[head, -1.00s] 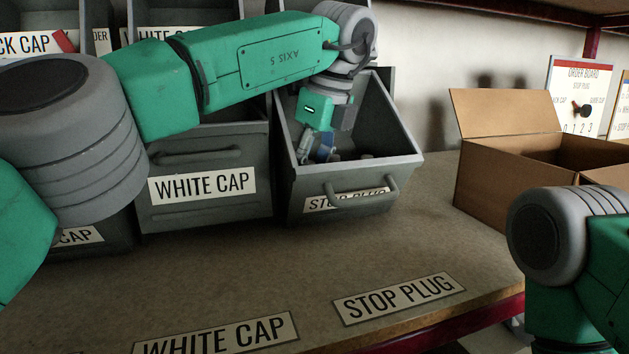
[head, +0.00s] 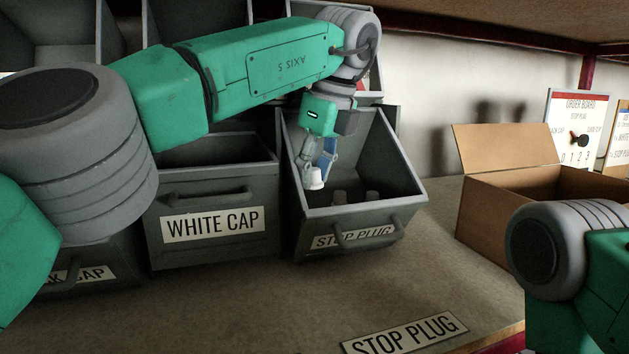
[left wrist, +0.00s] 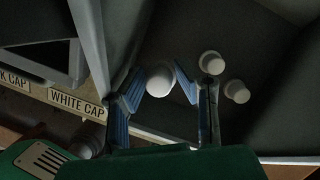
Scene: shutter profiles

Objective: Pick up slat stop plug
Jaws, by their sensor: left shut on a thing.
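My left gripper (head: 318,163) is shut on a white stop plug (head: 315,179) inside the grey stop plug bin (head: 408,205). In the left wrist view the held stop plug (left wrist: 160,78) sits between the blue finger pads of the left gripper (left wrist: 158,92). More stop plugs lie in the bin: two show in the left wrist view, one (left wrist: 211,62) beside the right finger and another (left wrist: 237,91) farther right. In the head view they are dim on the bin floor (head: 340,197). My right gripper is out of view; only part of my right arm shows.
The white cap bin (head: 215,190) stands left of the stop plug bin, with more bins behind and left. An open cardboard box (head: 515,200) stands to the right. An order board (head: 577,130) is behind it. The shelf surface in front (head: 250,300) is clear except for a label.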

